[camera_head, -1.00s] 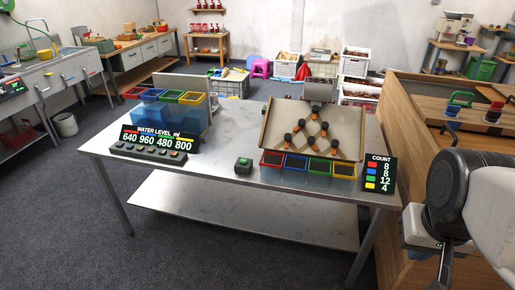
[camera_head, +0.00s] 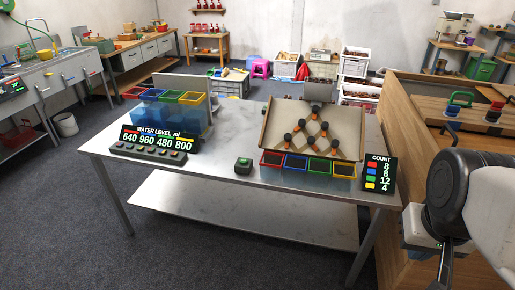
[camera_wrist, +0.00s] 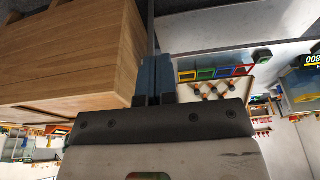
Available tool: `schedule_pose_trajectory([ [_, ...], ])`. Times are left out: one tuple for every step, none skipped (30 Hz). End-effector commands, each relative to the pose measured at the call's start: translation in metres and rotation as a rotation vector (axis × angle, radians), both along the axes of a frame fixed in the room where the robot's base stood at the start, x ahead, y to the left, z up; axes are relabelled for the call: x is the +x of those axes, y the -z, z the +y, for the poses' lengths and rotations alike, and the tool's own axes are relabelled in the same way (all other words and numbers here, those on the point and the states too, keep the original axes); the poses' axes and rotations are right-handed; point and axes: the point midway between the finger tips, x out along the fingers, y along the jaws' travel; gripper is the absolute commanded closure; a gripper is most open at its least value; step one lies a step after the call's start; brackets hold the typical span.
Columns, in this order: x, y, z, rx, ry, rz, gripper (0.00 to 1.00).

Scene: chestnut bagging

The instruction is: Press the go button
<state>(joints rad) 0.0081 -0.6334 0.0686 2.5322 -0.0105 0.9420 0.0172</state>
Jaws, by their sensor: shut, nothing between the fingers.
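A small dark box with a green button on top, the go button (camera_head: 243,163), sits near the front edge of the metal table (camera_head: 215,172), left of the coloured bins. In the wrist view, turned upside down, a small dark box (camera_wrist: 262,56) right of the bins looks like the same button. My gripper (camera_wrist: 154,62) shows in the wrist view with its two blue-grey fingers together and nothing between them. It is well apart from the button. In the head view my arm is at the right edge, beyond the table's right end; the fingertips cannot be made out there.
A tilted tray (camera_head: 345,126) with dark-topped pegs stands behind red, blue, green and yellow bins. A count display (camera_head: 379,174) stands at the right. The water level display (camera_head: 157,138) and a row of buttons (camera_head: 147,153) are left. A wooden cabinet (camera_head: 392,118) borders the table's right.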

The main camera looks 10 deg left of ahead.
Motion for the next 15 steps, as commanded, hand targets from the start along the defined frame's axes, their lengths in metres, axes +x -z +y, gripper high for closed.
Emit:
schedule_pose_trajectory([
  [0.000, 0.000, 0.000, 0.000, 0.000, 0.000, 1.00],
  [0.000, 0.000, 0.000, 0.000, 0.000, 0.000, 1.00],
  [0.000, 0.000, 0.000, 0.000, 0.000, 0.000, 1.00],
  [0.000, 0.000, 0.000, 0.000, 0.000, 0.000, 1.00],
  [0.000, 0.000, 0.000, 0.000, 0.000, 0.000, 1.00],
  [0.000, 0.000, 0.000, 0.000, 0.000, 0.000, 1.00],
  [0.001, 0.000, 0.000, -0.001, 0.000, 0.000, 1.00],
  [0.001, 0.000, 0.000, -0.001, 0.000, 0.001, 1.00],
  [0.002, -0.001, 0.000, -0.002, 0.000, 0.001, 1.00],
  [0.003, -0.001, 0.000, -0.003, 0.001, 0.002, 1.00],
  [0.005, -0.002, 0.001, -0.004, 0.001, 0.003, 1.00],
  [0.007, -0.003, 0.001, -0.006, 0.001, 0.004, 1.00],
  [0.009, -0.004, 0.001, -0.008, 0.002, 0.005, 1.00],
  [0.011, -0.004, 0.001, -0.010, 0.002, 0.006, 1.00],
  [0.015, -0.005, 0.002, -0.014, 0.002, 0.009, 1.00],
])
